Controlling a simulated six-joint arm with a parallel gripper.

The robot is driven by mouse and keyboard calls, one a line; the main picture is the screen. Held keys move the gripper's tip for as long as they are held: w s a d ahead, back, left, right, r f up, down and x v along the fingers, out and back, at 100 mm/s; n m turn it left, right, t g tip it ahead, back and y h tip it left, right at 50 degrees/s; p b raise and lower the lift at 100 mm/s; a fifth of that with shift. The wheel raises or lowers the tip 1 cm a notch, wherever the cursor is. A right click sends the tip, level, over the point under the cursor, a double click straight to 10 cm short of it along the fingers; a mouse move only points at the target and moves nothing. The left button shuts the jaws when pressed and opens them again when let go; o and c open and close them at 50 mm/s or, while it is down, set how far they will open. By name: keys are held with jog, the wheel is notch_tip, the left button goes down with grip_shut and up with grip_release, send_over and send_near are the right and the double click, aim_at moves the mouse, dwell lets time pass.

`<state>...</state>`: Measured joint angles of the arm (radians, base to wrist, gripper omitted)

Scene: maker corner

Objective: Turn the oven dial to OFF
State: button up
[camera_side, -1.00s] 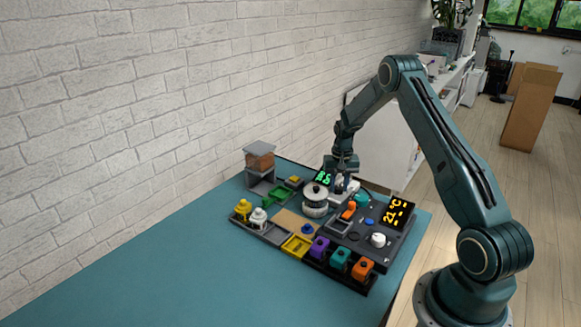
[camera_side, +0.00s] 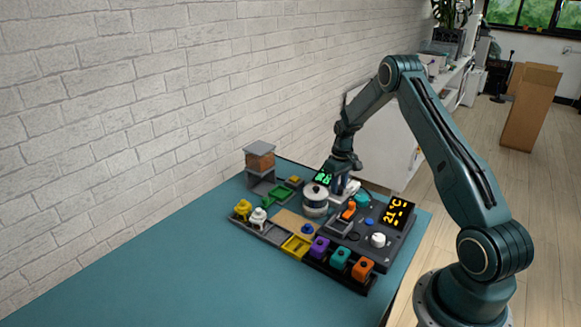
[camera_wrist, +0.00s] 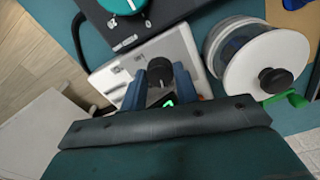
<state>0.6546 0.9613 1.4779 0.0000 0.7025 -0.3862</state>
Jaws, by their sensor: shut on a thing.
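The oven is a white box (camera_wrist: 172,45) under my gripper in the wrist view, with a small green-lit display (camera_wrist: 163,101) partly hidden by the fingers. In the side view my gripper (camera_side: 345,176) points down at the white box. The dial's pointer and the OFF mark cannot be made out.
A white spool-like drum with a black knob (camera_wrist: 268,78) stands close beside the oven. Coloured blocks and trays lie nearby. The table's left front (camera_side: 170,270) is clear.

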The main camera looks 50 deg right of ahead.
aim_at(339, 187)
jog(key=shift+n, duration=1.5)
jog(key=o, duration=1)
jog(key=shift+r, duration=0.1)
notch_tip(339, 187, up, 14)
jog(key=shift+f, duration=0.15)
